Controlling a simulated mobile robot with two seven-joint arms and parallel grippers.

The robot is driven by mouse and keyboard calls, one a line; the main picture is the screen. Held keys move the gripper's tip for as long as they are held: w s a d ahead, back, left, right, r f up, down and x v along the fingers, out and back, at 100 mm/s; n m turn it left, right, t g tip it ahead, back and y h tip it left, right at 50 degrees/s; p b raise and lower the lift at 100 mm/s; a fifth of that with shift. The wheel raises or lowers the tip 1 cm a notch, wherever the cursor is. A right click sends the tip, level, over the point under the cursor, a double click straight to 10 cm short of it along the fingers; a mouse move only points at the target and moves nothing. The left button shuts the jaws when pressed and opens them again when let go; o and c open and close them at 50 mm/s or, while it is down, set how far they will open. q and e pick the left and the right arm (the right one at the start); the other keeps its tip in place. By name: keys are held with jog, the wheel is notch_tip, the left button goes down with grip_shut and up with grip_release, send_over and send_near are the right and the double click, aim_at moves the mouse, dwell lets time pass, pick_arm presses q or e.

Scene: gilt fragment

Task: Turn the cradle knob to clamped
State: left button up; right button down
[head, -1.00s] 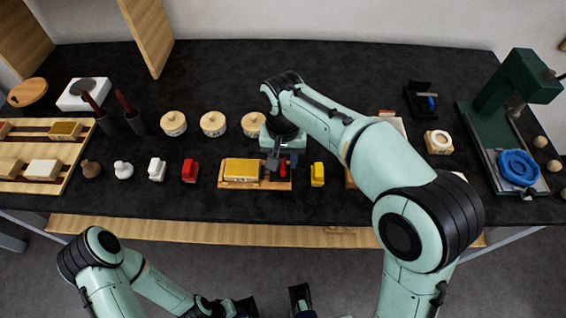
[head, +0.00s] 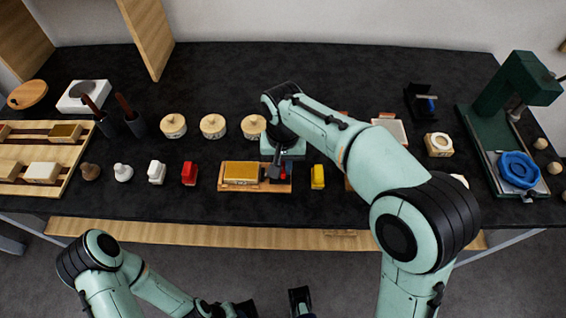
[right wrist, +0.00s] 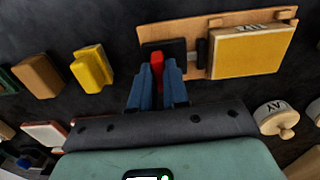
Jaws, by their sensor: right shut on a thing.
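The cradle (head: 232,187) is a wooden board near the table's front edge, with a yellow-topped block (head: 240,173) on its left part. The red knob (right wrist: 157,61) sits on a black mount at the other end of the board. My right gripper (head: 278,172) reaches down over that end. In the right wrist view its blue fingers (right wrist: 157,82) are shut around the knob, hiding part of it. The knob's exact setting cannot be read. My left gripper is low at the bottom edge of the head view, partly cut off, away from the cradle.
A yellow piece (head: 317,176) stands just right of the cradle, and a red piece (head: 189,172) stands to its left. Round lidded pots (head: 213,126) stand behind. A green press (head: 520,85) is at the far right. Dark tabletop lies bare behind the pots.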

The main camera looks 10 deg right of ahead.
pick_arm(q)
jog(key=shift+r, duration=0.15)
pick_arm(e)
jog(key=shift+r, duration=0.1)
jog(key=n+p, duration=0.2)
jog(key=n, duration=0.1)
jog(key=n+p, duration=0.2)
jog(key=n, duration=0.3)
jog(key=shift+n, duration=0.3)
jog(key=n+p, duration=0.2)
jog(key=n, duration=0.2)
pick_arm(q)
jog(key=w+r+p, duration=0.1)
jog(key=w+r, duration=0.2)
jog(key=r, duration=0.5)
pick_arm(e)
jog(key=n, duration=0.4)
jog(key=shift+n, duration=0.3)
pick_arm(q)
jog(key=shift+w+p, duration=0.1)
jog(key=shift+p, duration=0.2)
pick_arm(e)
jog(key=c, duration=1.1)
grip_release()
